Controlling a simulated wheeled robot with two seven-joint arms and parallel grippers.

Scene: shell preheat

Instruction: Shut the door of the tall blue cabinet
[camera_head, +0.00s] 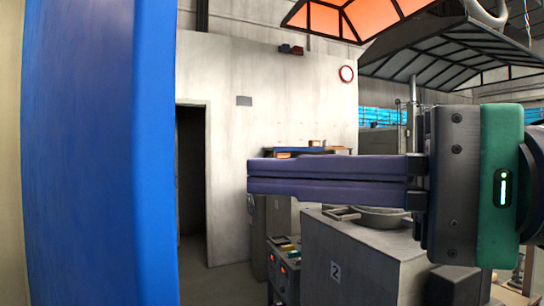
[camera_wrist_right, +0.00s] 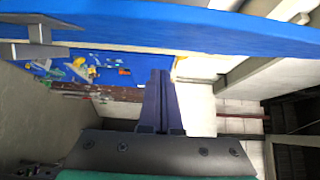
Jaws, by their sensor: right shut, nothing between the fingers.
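A large blue panel (camera_head: 95,150) stands upright at the left of the head view, close to me; it looks like the cabinet's door. In the right wrist view a blue panel (camera_wrist_right: 190,32) runs across the top, with a grey bar handle (camera_wrist_right: 38,40) at its left. My right gripper (camera_head: 249,177) is shut and empty, its fingers pointing left, to the right of the blue panel with a visible gap in the head view. In the wrist view its fingertips (camera_wrist_right: 161,72) lie just below the panel's edge; contact cannot be told. The rest of the cabinet is not clearly visible.
A grey box unit marked 2 (camera_head: 350,262) stands below my right gripper, with a round pan (camera_head: 380,217) on top. A dark doorway (camera_head: 191,170) opens in the back wall. A blue board with tools (camera_wrist_right: 90,68) shows in the wrist view.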

